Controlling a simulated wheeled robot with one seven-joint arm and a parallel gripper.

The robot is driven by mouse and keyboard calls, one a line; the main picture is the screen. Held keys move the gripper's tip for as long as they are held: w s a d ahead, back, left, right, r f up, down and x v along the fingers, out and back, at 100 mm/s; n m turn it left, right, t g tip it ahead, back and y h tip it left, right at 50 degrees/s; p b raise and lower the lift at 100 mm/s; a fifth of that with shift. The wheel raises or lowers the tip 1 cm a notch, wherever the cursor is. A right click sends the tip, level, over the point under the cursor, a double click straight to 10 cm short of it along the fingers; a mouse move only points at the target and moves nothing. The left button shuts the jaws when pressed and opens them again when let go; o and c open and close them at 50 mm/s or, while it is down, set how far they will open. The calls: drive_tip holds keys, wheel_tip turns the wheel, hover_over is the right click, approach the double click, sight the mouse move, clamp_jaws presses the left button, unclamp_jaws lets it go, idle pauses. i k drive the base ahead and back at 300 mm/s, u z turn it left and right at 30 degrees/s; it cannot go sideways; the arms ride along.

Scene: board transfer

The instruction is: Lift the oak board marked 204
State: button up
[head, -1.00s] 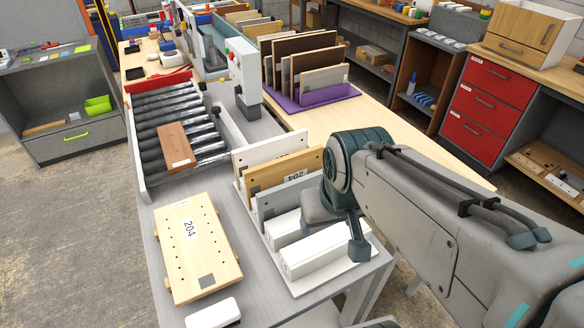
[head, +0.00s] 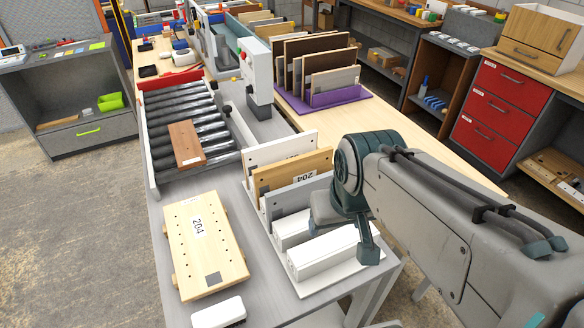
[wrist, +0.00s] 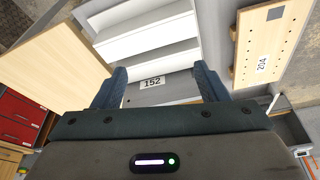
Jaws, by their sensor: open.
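The oak board marked 204 (head: 290,176) stands upright in a white rack (head: 335,262), between a white board (head: 278,150) and a grey board (head: 294,195). Its label reads upside down. My gripper (head: 345,228) is open and empty, over the front right of the rack, in front of the oak board. In the wrist view my open fingers (wrist: 160,76) frame the grey board's 152 label (wrist: 152,82). I cannot make out the oak board there. A pale drilled wooden piece (head: 205,250), also labelled 204, lies flat left of the rack; it shows in the wrist view (wrist: 262,45).
A roller conveyor (head: 190,120) with a brown board (head: 186,143) lies behind the flat piece. A white post-mounted unit (head: 257,72) stands behind the rack. A purple rack of boards (head: 340,97) stands farther back. A brush (head: 218,314) lies at the front edge.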

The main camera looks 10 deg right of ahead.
sight(271, 178)
drive_tip(key=u, duration=1.85)
drive_tip(key=k, duration=0.7)
drive_tip(key=z, duration=1.3)
drive_tip(key=i, duration=0.5)
drive_tip(key=z, duration=0.05)
